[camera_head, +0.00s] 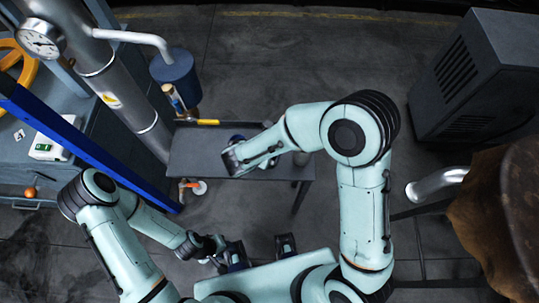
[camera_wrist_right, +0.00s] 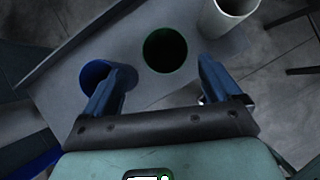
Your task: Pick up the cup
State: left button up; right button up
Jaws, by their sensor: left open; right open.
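Three cups stand on a grey shelf in the right wrist view: a blue cup (camera_wrist_right: 95,75) at left, a dark cup with a green rim (camera_wrist_right: 165,50) in the middle, and a white cup (camera_wrist_right: 228,14) at upper right. My right gripper (camera_wrist_right: 162,68) is open and empty, its two fingers pointing toward the shelf. The green-rimmed cup shows in the gap between the fingertips, and the left finger overlaps the blue cup. In the head view my right arm largely hides the cups. My left gripper (camera_head: 222,252) is open, low and away from the shelf.
The narrow shelf (camera_head: 190,155) is beside a grey column with a gauge (camera_head: 40,38). A dark vented cabinet (camera_head: 480,80) stands at upper right. Brown material (camera_head: 490,220) is at far right. The floor behind the shelf is clear.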

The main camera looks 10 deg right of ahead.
jog(key=shift+s+d+x, duration=0.15)
jog(key=shift+x, duration=2.1)
jog(key=shift+s+d+x, duration=0.1)
jog(key=shift+d+x, duration=0.1)
jog(key=shift+x, duration=2)
jog(key=c, duration=1.1)
